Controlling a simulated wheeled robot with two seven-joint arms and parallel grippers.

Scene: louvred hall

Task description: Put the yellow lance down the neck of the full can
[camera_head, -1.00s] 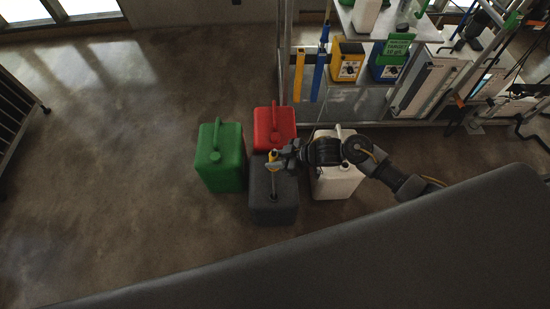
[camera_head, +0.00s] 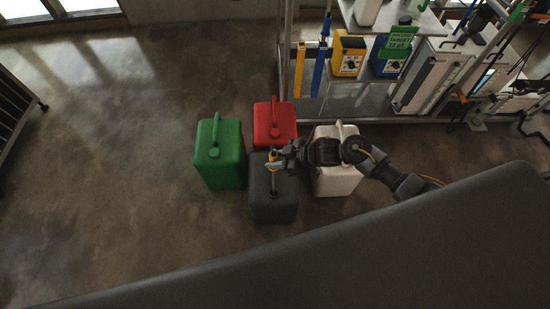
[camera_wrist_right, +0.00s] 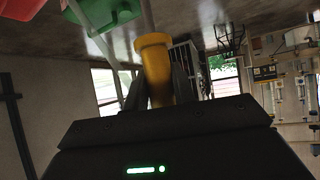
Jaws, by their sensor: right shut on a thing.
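My right gripper (camera_head: 287,156) is shut on the yellow handle of the lance (camera_head: 272,156), above the dark grey can. In the right wrist view the yellow handle (camera_wrist_right: 154,70) sits between the fingers, with a grey tube running on from it. In the head view the tube hangs near upright and its lower end meets the neck area of the dark grey can (camera_head: 273,210). How deep the tip sits is hidden. The green can (camera_head: 221,160), red can (camera_head: 275,122) and white can (camera_head: 338,178) stand close around. Which can is full does not show. My left gripper is out of view.
A shelf rack (camera_head: 345,105) with yellow and blue boxes and a green sign (camera_head: 400,41) stands behind the cans on the right. Floor to the left is clear. A dark slatted rack (camera_head: 12,110) stands at the left edge.

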